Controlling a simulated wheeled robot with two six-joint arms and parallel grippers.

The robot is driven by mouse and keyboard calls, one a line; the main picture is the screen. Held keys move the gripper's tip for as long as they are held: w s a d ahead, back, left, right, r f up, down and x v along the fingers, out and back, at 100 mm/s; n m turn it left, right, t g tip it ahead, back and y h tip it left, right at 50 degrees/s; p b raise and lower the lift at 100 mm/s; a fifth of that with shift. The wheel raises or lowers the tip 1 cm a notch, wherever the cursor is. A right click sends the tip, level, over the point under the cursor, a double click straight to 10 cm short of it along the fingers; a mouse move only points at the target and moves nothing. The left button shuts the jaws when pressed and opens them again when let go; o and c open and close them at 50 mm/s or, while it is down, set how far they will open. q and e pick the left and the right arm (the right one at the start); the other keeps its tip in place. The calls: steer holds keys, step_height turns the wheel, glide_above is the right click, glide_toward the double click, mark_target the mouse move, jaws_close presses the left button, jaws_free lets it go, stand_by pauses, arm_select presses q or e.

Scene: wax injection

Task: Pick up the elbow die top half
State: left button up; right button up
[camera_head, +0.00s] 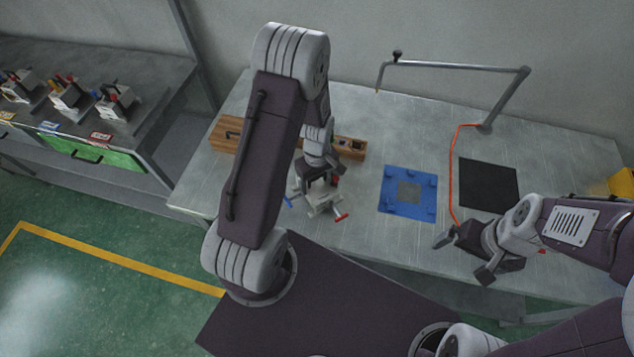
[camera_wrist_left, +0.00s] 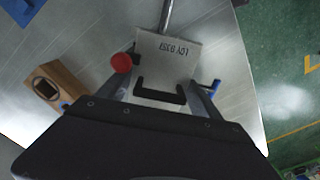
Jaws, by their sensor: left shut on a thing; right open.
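I cannot tell whether only the top half is held or whether the die is off the table. My right gripper (camera_head: 463,259) is open and empty near the front edge.
A wooden block (camera_head: 226,134) lies behind my left arm. A blue mat (camera_head: 408,178) and a black mat (camera_head: 488,184) lie to the right. A jointed metal arm (camera_head: 455,66) with an orange cable (camera_head: 453,180) stands behind. Several similar dies (camera_head: 115,103) stand on the left bench.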

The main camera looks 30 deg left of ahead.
arm_select(q)
steer(key=shift+w+r, duration=0.1)
steer(key=shift+r, duration=0.5)
step_height(320, 180, up, 3)
steer(key=shift+f, duration=0.15)
steer(key=w+d+r+b, duration=0.1)
steer(key=w+d+r, duration=0.1)
steer(key=d+r, duration=0.5)
steer(key=d, duration=0.4)
steer(key=shift+w+d+b, duration=0.25)
steer(key=shift+b, duration=0.15)
steer(key=shift+r, duration=0.1)
